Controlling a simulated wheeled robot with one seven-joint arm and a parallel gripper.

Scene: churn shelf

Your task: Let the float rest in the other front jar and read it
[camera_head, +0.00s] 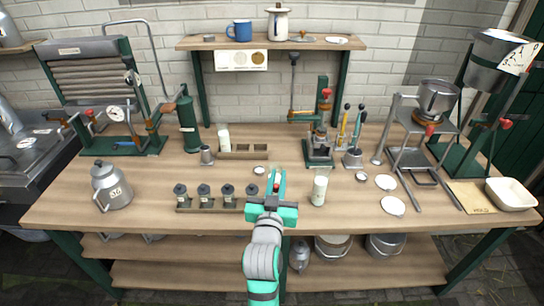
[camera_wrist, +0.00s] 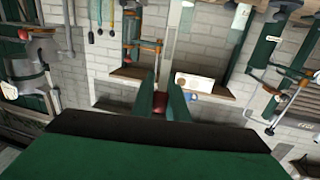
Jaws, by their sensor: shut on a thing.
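My gripper (camera_head: 276,174) is over the front middle of the bench, its fingers pointing away from me. It is shut on a small red thing (camera_head: 276,187), which also shows between the fingers in the wrist view (camera_wrist: 160,104). This may be the float; its stem is too small or hidden to tell. A white-filled jar (camera_head: 319,190) stands upright just right of my gripper, apart from it. Another white-filled jar (camera_head: 224,138) stands further back, at the left end of a wooden rack. I cannot read any scale.
A rack of several dark-topped bottles (camera_head: 204,197) stands close left of my gripper. A green press stand (camera_head: 320,150) is behind the near jar. Small white dishes (camera_head: 392,206) lie to the right. The front left bench edge is clear.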

